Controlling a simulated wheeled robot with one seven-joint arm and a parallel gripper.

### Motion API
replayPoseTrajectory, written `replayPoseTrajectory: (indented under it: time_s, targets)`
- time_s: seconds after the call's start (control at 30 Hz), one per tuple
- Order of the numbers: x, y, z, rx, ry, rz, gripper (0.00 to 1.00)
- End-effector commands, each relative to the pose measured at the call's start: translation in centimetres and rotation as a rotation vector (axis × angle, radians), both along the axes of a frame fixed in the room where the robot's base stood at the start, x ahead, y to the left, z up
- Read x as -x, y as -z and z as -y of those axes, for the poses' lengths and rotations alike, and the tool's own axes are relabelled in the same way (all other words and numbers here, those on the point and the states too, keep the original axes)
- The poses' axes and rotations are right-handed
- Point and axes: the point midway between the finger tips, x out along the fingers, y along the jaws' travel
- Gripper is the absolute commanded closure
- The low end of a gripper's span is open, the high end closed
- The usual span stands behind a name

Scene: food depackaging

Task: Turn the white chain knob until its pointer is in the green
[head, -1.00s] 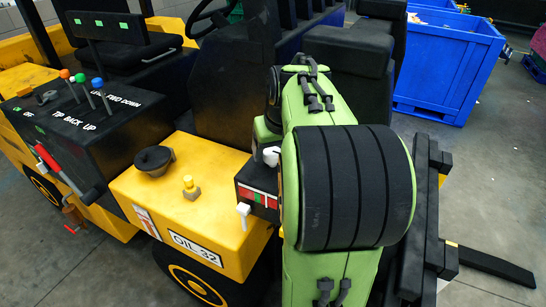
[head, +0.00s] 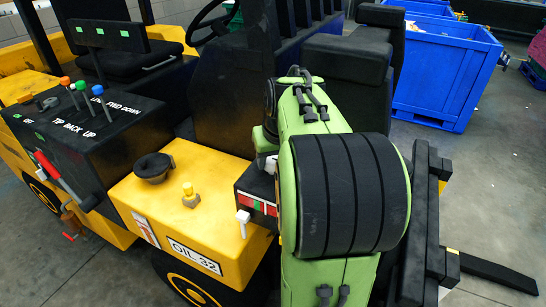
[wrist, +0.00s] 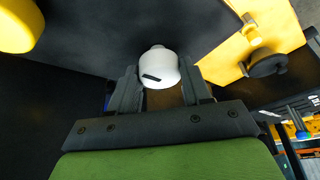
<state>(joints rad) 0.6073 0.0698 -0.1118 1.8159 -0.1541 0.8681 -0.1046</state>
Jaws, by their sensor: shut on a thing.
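A white knob (wrist: 158,70) with a short black pointer mark sits between the two dark fingers of my gripper (wrist: 160,82) in the wrist view. My gripper is shut on it. The pointer slants, and no coloured zone shows beside it there. In the head view my green arm hides the gripper. A white piece (head: 270,164) shows at the arm's left edge, on top of a black box; I cannot tell for sure that it is the held knob. A red, white and green strip (head: 257,203) runs along the box's front, partly hidden by my arm.
A white T-shaped handle (head: 243,219) stands at the box's front left. The yellow tank (head: 165,205) carries a black cap (head: 153,167) and a yellow fitting (head: 190,195). Coloured levers (head: 83,92) rise from a black console at left. A blue bin (head: 445,75) stands behind.

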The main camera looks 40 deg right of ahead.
Motion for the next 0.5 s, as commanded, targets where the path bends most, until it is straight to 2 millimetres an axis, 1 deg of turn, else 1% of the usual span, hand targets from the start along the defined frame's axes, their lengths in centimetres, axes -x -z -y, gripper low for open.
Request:
replayPoseTrajectory:
  time_s: [0.27,0.5]
  targets:
    - [-0.11,-0.11,-0.19,0.000,0.158,0.000,0.82]
    - [-0.22,-0.18,-0.31,0.000,0.379,-0.001,0.82]
